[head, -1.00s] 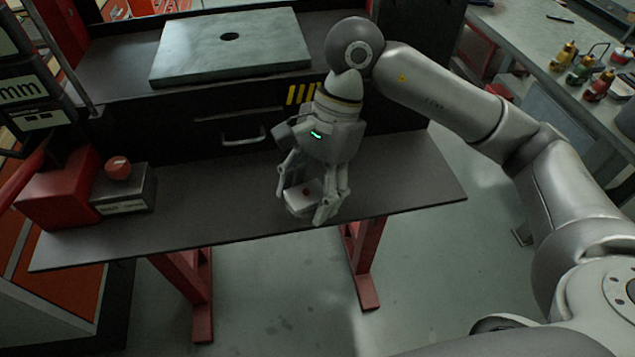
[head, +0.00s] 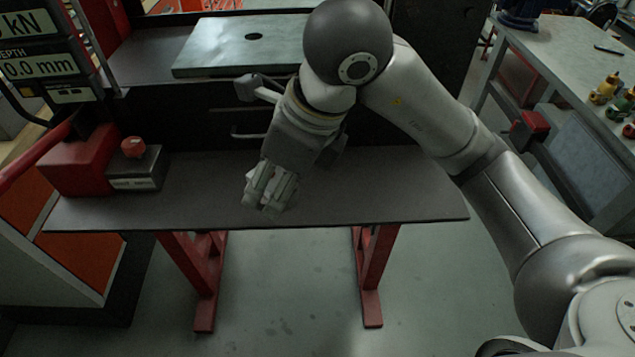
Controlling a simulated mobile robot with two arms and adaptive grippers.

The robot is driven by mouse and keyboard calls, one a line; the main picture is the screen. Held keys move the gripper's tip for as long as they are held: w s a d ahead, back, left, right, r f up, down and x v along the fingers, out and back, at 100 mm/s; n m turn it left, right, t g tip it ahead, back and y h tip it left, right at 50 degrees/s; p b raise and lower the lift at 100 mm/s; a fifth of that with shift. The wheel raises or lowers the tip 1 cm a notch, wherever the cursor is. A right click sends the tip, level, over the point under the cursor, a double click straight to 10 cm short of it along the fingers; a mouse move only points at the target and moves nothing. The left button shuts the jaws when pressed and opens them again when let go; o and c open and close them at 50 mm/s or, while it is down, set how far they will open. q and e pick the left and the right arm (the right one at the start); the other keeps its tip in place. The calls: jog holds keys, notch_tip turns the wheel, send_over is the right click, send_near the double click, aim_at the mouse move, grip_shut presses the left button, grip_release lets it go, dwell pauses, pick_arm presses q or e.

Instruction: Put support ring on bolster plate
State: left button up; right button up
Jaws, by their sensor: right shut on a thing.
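The bolster plate (head: 215,52) is a flat, pale grey-green slab with a dark round hole in its middle. It lies at the back, above the dark front bench, and its top is clear apart from the hole. My right gripper (head: 267,192) is over the front bench, pointing down, in front of and below the plate. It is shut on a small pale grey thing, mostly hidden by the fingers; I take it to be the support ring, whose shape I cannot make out. No other ring shows. My left gripper is out of view.
The dark bench top (head: 390,190) is bare on the right. A grey control box with a red button (head: 135,150) and a red block (head: 75,162) stand at its left end. A black front with a drawer handle rises below the plate. A side table (head: 575,60) with bottles is at right.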

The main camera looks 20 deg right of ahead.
jog(key=w+d+f+p, duration=0.3)
jog(key=w+d+f, duration=0.15)
jog(key=w, duration=0.35)
send_over(305, 184)
jog(key=f, duration=0.2)
jog(key=f+p, duration=0.1)
jog(key=f, duration=0.1)
jog(key=shift+s+a+f, duration=0.15)
jog(key=shift+s+f, duration=0.05)
jog(key=f, duration=0.1)
jog(key=f+p, duration=0.1)
jog(key=f, duration=0.1)
jog(key=shift+w+d+f+p, duration=0.2)
jog(key=shift+w+p, duration=0.05)
jog(key=shift+p, duration=0.15)
jog(key=shift+f, duration=0.2)
jog(key=shift+f, duration=0.2)
jog(key=o, duration=1.4)
jog(key=shift+c, duration=0.2)
